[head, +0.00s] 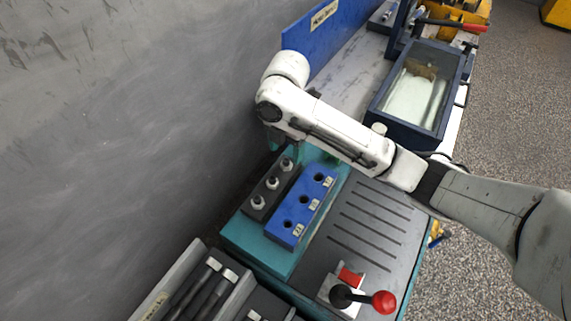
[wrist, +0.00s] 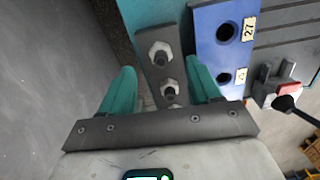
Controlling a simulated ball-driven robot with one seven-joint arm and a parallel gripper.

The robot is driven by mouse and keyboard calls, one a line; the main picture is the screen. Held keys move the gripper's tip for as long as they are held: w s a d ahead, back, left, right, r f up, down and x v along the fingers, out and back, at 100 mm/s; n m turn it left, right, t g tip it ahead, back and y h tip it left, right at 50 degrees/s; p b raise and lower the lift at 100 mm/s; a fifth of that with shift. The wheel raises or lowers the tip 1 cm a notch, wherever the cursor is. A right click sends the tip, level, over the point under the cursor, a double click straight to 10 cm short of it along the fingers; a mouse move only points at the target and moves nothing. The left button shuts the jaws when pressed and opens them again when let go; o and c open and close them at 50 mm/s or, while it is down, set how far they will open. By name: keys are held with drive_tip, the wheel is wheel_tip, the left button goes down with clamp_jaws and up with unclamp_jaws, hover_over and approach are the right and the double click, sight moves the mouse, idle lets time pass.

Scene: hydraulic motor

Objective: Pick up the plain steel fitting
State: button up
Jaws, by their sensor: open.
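Several similar steel fittings with hexagonal bases stand in a row on a dark rack (head: 250,211). In the head view they are the near fitting (head: 258,203), the middle one (head: 271,183) and the far one (head: 286,165). I cannot tell which is the plain one. In the wrist view one fitting (wrist: 160,53) is beyond my fingertips and another (wrist: 169,91) is between my fingers. A third is mostly hidden by the gripper body. My gripper (wrist: 164,73) is open and empty, with teal fingers above the rack. In the head view my arm partly hides it.
A blue block (head: 303,203) with labelled holes stands right beside the rack. A red-knobbed lever (head: 383,302) is at the bench front. Trays of dark tools (head: 200,290) lie lower left. A grey wall (head: 120,120) is close on the left. A dark-framed tank (head: 415,90) stands behind.

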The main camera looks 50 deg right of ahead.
sight(286, 159)
wheel_tip(286, 159, down, 4)
drive_tip(key=shift+f+p, duration=0.1)
drive_tip(key=shift+p, duration=0.25)
drive_tip(key=shift+c, duration=0.2)
drive_tip(key=c, duration=1.1)
